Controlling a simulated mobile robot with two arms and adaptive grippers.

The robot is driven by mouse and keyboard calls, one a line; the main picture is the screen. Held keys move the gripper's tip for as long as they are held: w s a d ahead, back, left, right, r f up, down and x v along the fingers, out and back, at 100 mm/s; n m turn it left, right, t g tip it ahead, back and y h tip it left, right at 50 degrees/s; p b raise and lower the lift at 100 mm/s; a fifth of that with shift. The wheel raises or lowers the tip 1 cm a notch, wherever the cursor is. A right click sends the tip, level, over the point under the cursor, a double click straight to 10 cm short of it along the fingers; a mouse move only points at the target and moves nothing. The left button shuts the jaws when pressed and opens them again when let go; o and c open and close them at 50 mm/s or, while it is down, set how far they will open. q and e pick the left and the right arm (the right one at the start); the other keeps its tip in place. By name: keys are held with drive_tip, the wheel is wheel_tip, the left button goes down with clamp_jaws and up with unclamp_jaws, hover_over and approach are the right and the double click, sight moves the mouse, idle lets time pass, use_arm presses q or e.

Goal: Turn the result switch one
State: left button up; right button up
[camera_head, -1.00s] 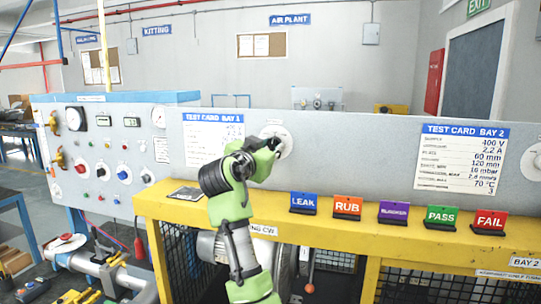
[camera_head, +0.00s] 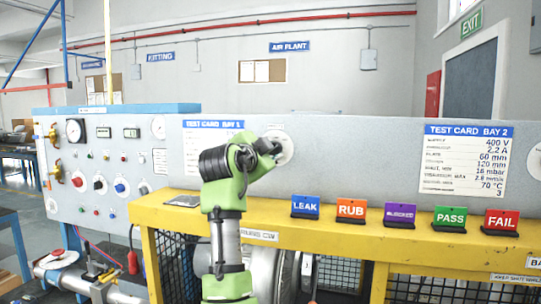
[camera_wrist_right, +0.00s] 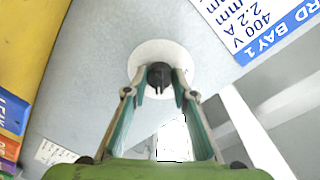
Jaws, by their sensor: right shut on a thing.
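The result switch is a dark knob (camera_wrist_right: 158,72) on a round white plate on the grey panel, next to the Bay 1 test card. Its white plate (camera_head: 284,146) also shows in the head view, partly covered by my gripper. My right gripper (camera_head: 274,148) is at the switch, and in the right wrist view (camera_wrist_right: 157,85) its two fingers close on the knob from both sides. The fingers hide the knob's turn position in the head view. My left gripper is not in view.
The yellow bench (camera_head: 345,230) carries LEAK (camera_head: 305,206), RUB (camera_head: 351,210), a purple sign, PASS (camera_head: 450,217) and FAIL (camera_head: 500,221). A gauge panel (camera_head: 105,165) stands at the left. The Bay 2 test card (camera_head: 465,160) is on the right.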

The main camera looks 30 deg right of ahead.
idle(0.4)
drive_tip(key=o, duration=1.1)
drive_tip(key=v, duration=0.7)
drive_tip(key=shift+s+a, duration=0.2)
